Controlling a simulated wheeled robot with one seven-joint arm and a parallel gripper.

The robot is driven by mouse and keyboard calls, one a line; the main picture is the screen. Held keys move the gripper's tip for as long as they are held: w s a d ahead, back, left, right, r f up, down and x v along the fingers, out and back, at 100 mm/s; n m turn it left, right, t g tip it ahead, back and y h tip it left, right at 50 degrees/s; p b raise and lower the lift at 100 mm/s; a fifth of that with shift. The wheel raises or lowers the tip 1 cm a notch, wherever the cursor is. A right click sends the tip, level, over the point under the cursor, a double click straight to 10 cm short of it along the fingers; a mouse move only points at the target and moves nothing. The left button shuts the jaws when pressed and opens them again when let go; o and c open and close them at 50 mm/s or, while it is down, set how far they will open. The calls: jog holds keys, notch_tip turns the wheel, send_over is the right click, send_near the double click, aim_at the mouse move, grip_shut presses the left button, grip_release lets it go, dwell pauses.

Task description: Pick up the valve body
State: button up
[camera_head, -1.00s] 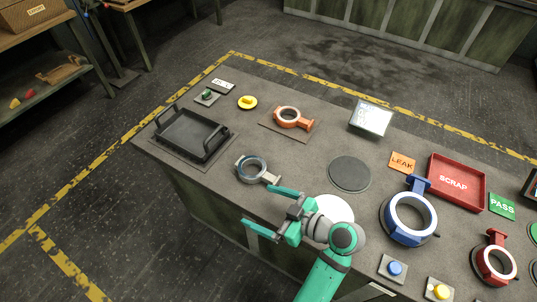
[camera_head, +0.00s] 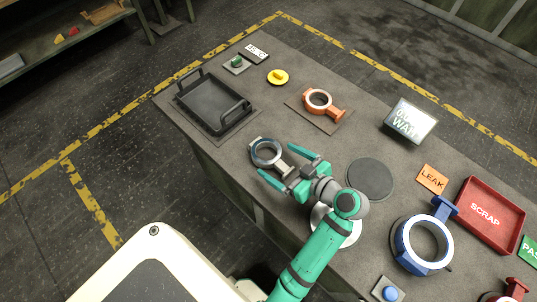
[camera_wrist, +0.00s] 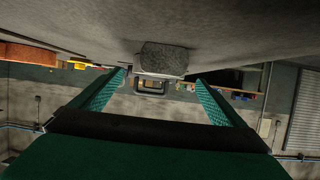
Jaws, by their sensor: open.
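A grey valve body (camera_head: 281,166), a ring with a short neck and flange, lies on the bench near its front edge. My green gripper (camera_head: 276,160) is open, with one finger on each side of the neck. The ring lies beyond the fingertips. In the wrist view, a grey block-like end of the valve body (camera_wrist: 163,58) shows just ahead, between the fingertips of my gripper (camera_wrist: 161,77). No contact is visible, and the rest of the valve body is mostly hidden there.
A black handled tray (camera_head: 211,130) stands left of the valve body. An orange valve casting (camera_head: 335,113) lies on a mat behind it. A dark round disc (camera_head: 371,180) is to the right. A blue casting (camera_head: 402,245) and a red scrap tray (camera_head: 511,212) are farther right.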

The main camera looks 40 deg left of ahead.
aim_at(260, 145)
jog(key=shift+x, duration=2.6)
jog(key=shift+r, duration=0.15)
jog(key=shift+w, duration=0.1)
jog(key=c, duration=1.9)
jog(key=shift+r, duration=0.1)
jog(key=shift+c, duration=1.3)
jog(key=shift+w+r, duration=0.2)
jog(key=shift+r, duration=0.3)
notch_tip(260, 145, up, 9)
jog(key=shift+s, duration=0.2)
